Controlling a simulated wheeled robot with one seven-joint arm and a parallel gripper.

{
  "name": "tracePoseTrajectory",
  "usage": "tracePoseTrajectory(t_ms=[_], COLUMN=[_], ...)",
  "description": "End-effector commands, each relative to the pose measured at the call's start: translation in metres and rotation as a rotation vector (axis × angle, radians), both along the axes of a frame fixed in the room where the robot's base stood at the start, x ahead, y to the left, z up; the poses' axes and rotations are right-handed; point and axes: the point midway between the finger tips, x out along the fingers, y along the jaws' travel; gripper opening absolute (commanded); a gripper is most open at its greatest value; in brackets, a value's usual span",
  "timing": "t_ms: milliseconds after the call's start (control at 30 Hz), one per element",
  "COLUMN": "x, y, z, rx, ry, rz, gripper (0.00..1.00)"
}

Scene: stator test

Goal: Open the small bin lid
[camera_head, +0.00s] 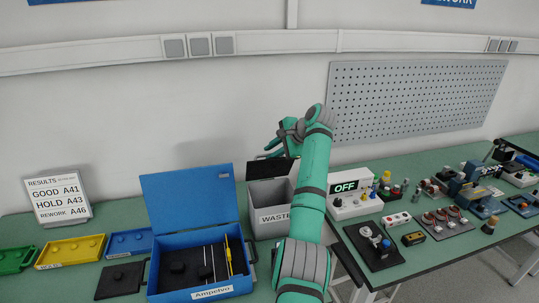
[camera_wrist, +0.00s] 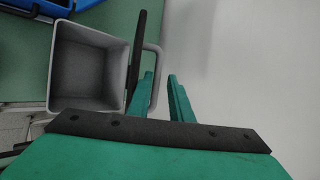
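The small grey bin (camera_head: 265,222), marked "WASTE", stands on the bench right of the blue case; my arm covers its right part. Its dark lid (camera_head: 268,168) is raised at the back of the bin. In the wrist view the inside of the bin (camera_wrist: 90,70) is open and looks empty, and the lid (camera_wrist: 137,62) stands up nearly edge-on with a grey handle loop (camera_wrist: 157,62) beside it. My gripper (camera_wrist: 160,78) is open, fingers apart, close to the handle. The left finger overlaps the loop; I cannot tell whether they touch. In the head view my gripper (camera_head: 279,143) is just above the lid.
An open blue case (camera_head: 190,285) with tools stands left of the bin. Green, yellow and blue trays and a results sign (camera_head: 58,200) are farther left. A box reading "OFF" (camera_head: 350,203) and several small devices cover the right bench. The wall is behind the bin.

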Motion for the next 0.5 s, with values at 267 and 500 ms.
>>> tracePoseTrajectory(t_ms=[267, 500], x=[-0.002, -0.005], y=[-0.009, -0.015], z=[0.019, 0.031], rx=[0.002, 0.002], ry=[-0.008, -0.008], rz=[-0.002, -0.002], gripper=[0.17, 0.17])
